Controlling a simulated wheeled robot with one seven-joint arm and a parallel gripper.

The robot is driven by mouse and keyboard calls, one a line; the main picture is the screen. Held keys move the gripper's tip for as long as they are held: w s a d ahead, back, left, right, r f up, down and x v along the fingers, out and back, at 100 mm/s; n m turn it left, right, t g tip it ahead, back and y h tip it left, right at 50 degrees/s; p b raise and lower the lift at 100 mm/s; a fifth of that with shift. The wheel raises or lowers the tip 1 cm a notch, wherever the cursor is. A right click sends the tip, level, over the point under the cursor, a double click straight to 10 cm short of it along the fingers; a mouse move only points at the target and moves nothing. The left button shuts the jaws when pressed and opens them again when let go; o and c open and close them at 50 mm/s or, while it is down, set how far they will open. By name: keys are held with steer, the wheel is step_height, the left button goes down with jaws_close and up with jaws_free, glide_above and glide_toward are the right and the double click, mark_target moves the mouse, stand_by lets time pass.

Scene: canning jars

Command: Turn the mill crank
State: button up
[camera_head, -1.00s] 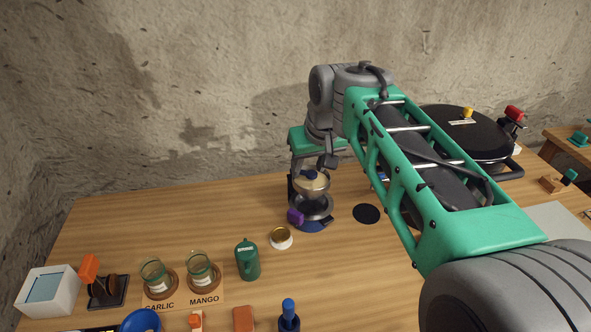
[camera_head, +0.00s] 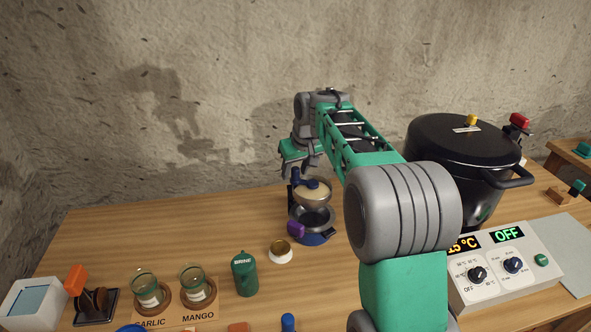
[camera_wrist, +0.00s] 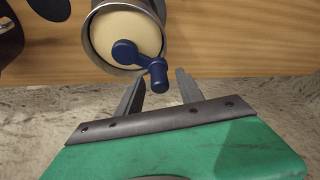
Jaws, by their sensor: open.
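The mill (camera_head: 312,195) stands at the back of the table, with a round cream top inside a metal rim. The cream top (camera_wrist: 103,33) also shows in the wrist view. Its dark blue crank (camera_wrist: 138,55) runs from a hub on the top to an upright-looking knob (camera_wrist: 160,76) beyond the rim. My gripper (camera_wrist: 158,92) is open, with one finger on each side of the knob's end and gaps visible. In the head view my gripper (camera_head: 298,166) is just behind and above the mill, and its fingers are partly hard to make out.
A purple part (camera_head: 296,229) and a blue bowl (camera_head: 318,239) are at the mill's foot. A black pot (camera_head: 455,150) and control box (camera_head: 510,268) are right. The table left of the mill is clear.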

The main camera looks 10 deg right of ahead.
steer(key=shift+c, duration=0.3)
jaws_close()
stand_by(0.5)
